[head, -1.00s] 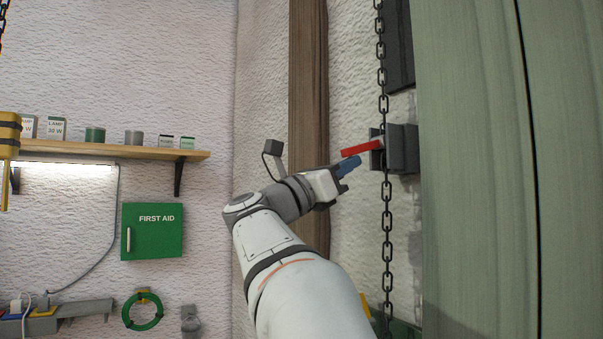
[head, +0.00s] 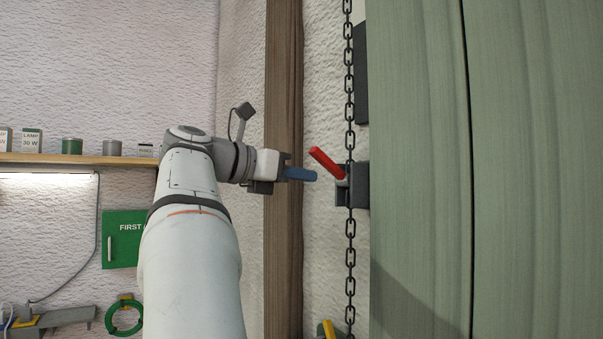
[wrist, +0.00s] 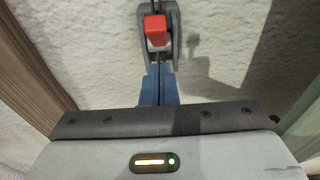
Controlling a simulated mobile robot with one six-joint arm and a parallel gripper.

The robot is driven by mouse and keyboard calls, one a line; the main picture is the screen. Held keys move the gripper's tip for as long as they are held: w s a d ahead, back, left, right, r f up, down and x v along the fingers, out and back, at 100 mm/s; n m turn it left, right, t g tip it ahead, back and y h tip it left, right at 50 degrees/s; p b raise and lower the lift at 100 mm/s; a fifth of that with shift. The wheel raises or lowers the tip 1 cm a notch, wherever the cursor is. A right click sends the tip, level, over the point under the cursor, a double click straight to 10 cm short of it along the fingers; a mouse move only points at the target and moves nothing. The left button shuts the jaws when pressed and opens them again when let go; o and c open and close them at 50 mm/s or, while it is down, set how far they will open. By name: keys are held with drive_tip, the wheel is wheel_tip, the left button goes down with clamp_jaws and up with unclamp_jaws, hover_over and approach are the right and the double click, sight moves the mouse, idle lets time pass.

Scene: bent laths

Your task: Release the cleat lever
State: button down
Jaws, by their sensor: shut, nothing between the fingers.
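The red cleat lever (head: 328,163) angles up and to the left from the dark grey cleat (head: 361,186) on the wall. The lever also shows end-on in the wrist view (wrist: 156,30), with the grey cleat body (wrist: 172,48) around it. The chain (head: 350,240) hangs vertically through or along the cleat. My gripper (head: 315,176), with blue fingers, is shut and empty. Its tips are just below and left of the lever, apart from it in the head view. In the wrist view the shut fingers (wrist: 160,85) point toward the cleat, below the lever's red end.
A brown wooden post (head: 284,260) stands behind my gripper. A green panel (head: 420,120) borders the cleat on the right. A shelf (head: 70,159) with tins and boxes and a green first aid box (head: 120,250) are at the left.

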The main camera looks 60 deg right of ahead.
drive_tip(key=f+b+v, duration=0.1)
drive_tip(key=b+v, duration=0.2)
drive_tip(key=v, duration=0.8)
drive_tip(key=shift+w+a, duration=0.15)
drive_tip(key=shift+a, duration=0.25)
